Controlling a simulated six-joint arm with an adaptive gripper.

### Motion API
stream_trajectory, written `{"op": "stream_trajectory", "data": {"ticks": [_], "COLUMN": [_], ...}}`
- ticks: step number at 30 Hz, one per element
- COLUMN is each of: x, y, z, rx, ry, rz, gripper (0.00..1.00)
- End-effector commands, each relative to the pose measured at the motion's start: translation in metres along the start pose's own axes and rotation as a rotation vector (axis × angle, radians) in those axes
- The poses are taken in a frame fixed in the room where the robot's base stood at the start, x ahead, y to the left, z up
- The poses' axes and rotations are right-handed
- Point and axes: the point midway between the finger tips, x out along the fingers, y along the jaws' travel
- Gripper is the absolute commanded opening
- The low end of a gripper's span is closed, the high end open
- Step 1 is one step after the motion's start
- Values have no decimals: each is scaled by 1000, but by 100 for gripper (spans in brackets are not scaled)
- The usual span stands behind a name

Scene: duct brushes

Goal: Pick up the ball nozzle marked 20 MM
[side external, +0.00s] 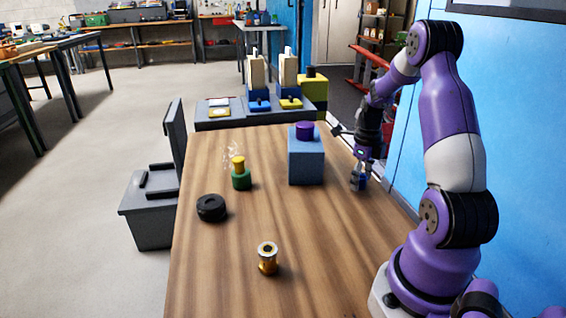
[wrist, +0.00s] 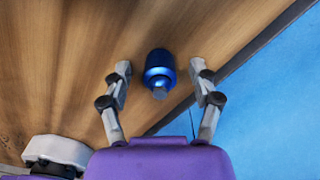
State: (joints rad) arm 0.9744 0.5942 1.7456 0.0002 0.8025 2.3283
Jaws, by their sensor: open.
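A shiny blue piece (wrist: 160,72) with a rounded body and a narrower grey end shows in the wrist view. In the side view it is a small blue shape (side external: 357,182) near the table's right edge, partly hidden by my gripper. My gripper (side external: 361,172) points down over it. In the wrist view my gripper (wrist: 160,80) is open, with one finger on each side of the blue piece and a visible gap to each. I can read no 20 MM mark on any piece, so I cannot tell from lettering which one is the ball nozzle.
A blue box (side external: 306,162) with a purple knob stands left of my gripper. A green piece with a yellow top (side external: 241,178), a black ring (side external: 211,208) and a brass fitting (side external: 267,260) are farther off. The wooden table (side external: 330,245) is clear between them; a blue wall is close at right.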

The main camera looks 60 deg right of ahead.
Motion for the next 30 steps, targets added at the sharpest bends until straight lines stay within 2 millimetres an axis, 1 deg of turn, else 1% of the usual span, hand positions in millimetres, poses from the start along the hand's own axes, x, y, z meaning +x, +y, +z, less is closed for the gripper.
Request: {"op": "stream_trajectory", "data": {"ticks": [1, 2, 3, 6, 16, 20, 23, 26, 28, 30], "x": [0, 0, 0, 0, 0, -5, -14, -29, -44, -52], "y": [0, 0, 0, 0, 0, 0, -1, -1, -1, 16], "z": [0, 0, 0, 0, 0, 0, 1, 1, 1, 6], "rx": [0, 0, 0, -1, -1, -1, -1, -1, -1, -8], "ry": [0, 0, 0, 0, 0, -1, -2, -4, -4, -4], "rz": [0, 0, 0, 0, 0, -1, -2, -4, -4, -3], "gripper": [70, 65, 45, 0, 0, 0, 0, 0, 0, 0]}}
